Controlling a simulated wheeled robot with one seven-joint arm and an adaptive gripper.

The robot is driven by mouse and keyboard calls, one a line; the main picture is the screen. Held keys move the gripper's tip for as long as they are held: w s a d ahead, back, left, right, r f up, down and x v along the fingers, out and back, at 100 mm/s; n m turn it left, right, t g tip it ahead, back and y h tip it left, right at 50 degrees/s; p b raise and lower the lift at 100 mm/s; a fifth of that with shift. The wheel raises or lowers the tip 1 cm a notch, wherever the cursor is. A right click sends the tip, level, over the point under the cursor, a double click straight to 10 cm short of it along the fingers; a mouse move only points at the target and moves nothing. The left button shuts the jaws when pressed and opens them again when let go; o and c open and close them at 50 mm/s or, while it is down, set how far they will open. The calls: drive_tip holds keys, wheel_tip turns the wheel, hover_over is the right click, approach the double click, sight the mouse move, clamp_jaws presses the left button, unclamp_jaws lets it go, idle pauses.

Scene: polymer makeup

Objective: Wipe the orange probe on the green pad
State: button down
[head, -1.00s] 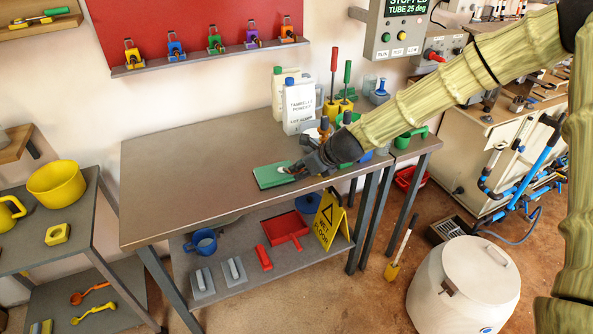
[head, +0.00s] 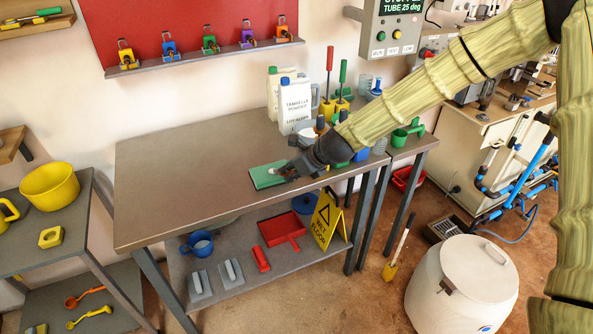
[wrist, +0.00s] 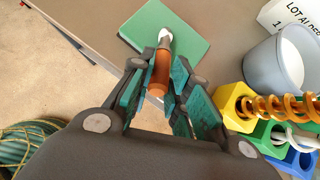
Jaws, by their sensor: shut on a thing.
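The green pad (head: 264,176) lies flat on the grey metal table near its front edge; it also shows in the wrist view (wrist: 187,30). My gripper (head: 288,173) is at the right end of the pad. In the wrist view my gripper (wrist: 161,75) is shut on the orange probe (wrist: 160,72), with its teal-lined fingers on either side. The probe's pale tip (wrist: 165,40) points at the pad and overlaps it in view. I cannot tell whether the tip touches the pad. In the head view the probe is mostly hidden by the gripper.
In the wrist view, a grey-white cup (wrist: 275,65) and yellow holder (wrist: 234,105) with an orange coil stand right of the gripper. White jugs (head: 294,100) stand at the table's back. The table's left half (head: 180,185) is clear. A wet-floor sign (head: 328,218) stands below.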

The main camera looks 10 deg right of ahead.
drive_tip(key=shift+s+a+b, duration=0.15)
drive_tip(key=shift+s+a, duration=0.05)
drive_tip(key=shift+a, duration=0.4)
drive_tip(key=shift+s+a+b, duration=0.15)
drive_tip(key=shift+a, duration=0.4)
drive_tip(key=shift+w+d+p, duration=0.3)
drive_tip(key=shift+d, duration=0.65)
drive_tip(key=shift+w+d+p, duration=0.3)
drive_tip(key=shift+w+d, duration=0.05)
drive_tip(key=shift+d, duration=0.65)
drive_tip(key=shift+w+d+p, duration=0.3)
drive_tip(key=shift+d, duration=0.65)
drive_tip(key=shift+s+a, duration=0.3)
drive_tip(key=shift+a, duration=0.65)
drive_tip(key=shift+s+a, duration=0.3)
drive_tip(key=shift+a, duration=0.6)
drive_tip(key=shift+s+a, duration=0.3)
drive_tip(key=shift+a, duration=0.65)
drive_tip(key=shift+a+r, duration=0.15)
drive_tip(key=shift+r, duration=0.05)
wheel_tip(320, 180, up, 6)
drive_tip(key=p, duration=0.5)
drive_tip(key=shift+r, duration=0.15)
